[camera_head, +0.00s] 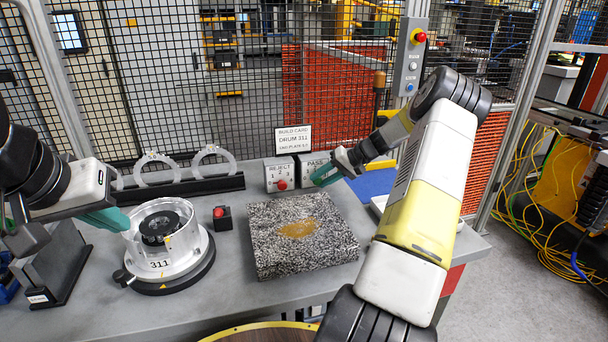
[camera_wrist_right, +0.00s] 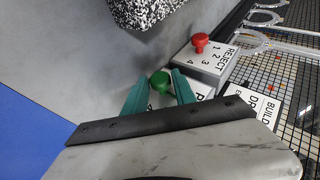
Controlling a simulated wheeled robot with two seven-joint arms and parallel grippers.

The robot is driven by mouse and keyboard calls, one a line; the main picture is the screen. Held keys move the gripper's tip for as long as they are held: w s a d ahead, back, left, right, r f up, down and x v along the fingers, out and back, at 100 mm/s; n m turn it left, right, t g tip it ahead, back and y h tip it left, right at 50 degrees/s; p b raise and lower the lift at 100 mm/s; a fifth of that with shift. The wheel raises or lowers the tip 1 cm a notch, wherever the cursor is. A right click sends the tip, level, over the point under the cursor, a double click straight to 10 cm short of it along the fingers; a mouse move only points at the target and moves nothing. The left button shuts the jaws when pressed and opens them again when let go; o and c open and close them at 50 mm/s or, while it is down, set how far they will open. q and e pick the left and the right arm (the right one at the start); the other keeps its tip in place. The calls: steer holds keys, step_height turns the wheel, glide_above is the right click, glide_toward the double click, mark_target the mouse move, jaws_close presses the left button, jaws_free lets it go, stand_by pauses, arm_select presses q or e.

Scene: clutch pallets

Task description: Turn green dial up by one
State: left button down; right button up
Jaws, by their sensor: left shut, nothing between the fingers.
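The green dial (camera_wrist_right: 160,80) is a round knob on the PASS box, seen in the right wrist view. In the head view the white PASS box (camera_head: 313,162) stands at the back of the table, and the right gripper hides its dial. My right gripper (camera_head: 326,176) is open. In the right wrist view its teal fingertips (camera_wrist_right: 161,76) lie either side of the green dial, with small gaps showing; contact is not visible. My left gripper (camera_head: 124,221) is shut and empty beside the clear drum. The dial's present number cannot be read.
The REJECT box (camera_head: 279,175) with a red knob stands left of the PASS box. A speckled stone block (camera_head: 300,250) lies in front. A clear drum (camera_head: 165,262) marked 311, a red-button box (camera_head: 222,218) and a ring rack (camera_head: 180,188) are to the left.

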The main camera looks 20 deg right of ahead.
steer(key=shift+o, duration=1.2)
steer(key=v, duration=0.8)
steer(key=shift+f, duration=0.1)
